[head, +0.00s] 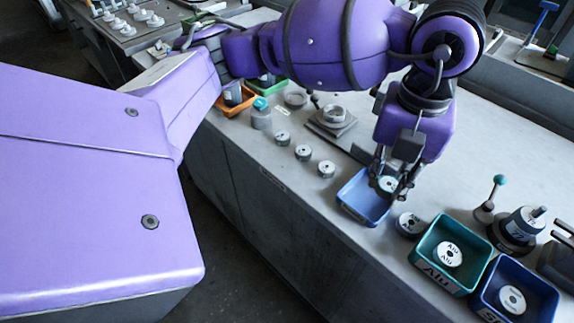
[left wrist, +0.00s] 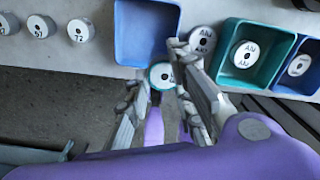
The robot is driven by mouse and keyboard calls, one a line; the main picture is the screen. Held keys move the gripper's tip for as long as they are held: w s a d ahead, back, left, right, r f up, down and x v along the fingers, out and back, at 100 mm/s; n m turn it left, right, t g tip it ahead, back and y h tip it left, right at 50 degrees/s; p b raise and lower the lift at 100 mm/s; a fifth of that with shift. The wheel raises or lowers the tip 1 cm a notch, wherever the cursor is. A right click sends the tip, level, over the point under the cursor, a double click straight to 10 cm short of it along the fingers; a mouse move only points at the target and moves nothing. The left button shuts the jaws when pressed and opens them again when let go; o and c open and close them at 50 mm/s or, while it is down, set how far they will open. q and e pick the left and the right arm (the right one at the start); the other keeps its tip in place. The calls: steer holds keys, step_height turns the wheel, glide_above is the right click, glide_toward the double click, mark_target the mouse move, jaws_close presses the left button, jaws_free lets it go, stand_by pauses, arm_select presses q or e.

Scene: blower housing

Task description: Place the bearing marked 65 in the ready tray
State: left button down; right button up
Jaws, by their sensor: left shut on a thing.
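My left gripper (head: 388,188) is shut on a bearing (head: 388,184), a small disc with a pale face and a teal ring. The held bearing also shows between the fingers in the left wrist view (left wrist: 162,75); its mark is not legible. The blue tray (head: 354,206) lies under and beside the gripper in the head view. In the left wrist view the held bearing overlaps the near edge of the tray (left wrist: 145,30); its height is unclear. Several grey bearings stand left of the tray, including one marked 57 (left wrist: 41,27) and one marked 72 (left wrist: 81,30). My right gripper is not in view.
A loose part marked Alu (left wrist: 202,40) stands right of the tray. Beyond it are a teal bin (head: 427,275) labelled Alu and a dark blue bin (head: 540,302). A grey fixture (head: 332,122) stands behind the bearings. The bench front edge runs close to the tray.

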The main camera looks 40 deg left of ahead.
arm_select(q)
glide_above(366, 198)
steer(key=f, duration=0.4)
steer(key=shift+s+d+f, duration=0.15)
steer(key=shift+s+f, duration=0.05)
steer(key=shift+f, duration=0.15)
steer(key=f, duration=0.3)
steer(key=shift+w+a+f, duration=0.2)
steer(key=shift+f, duration=0.15)
steer(key=shift+r, duration=0.1)
steer(key=c, duration=1.5)
jaws_free()
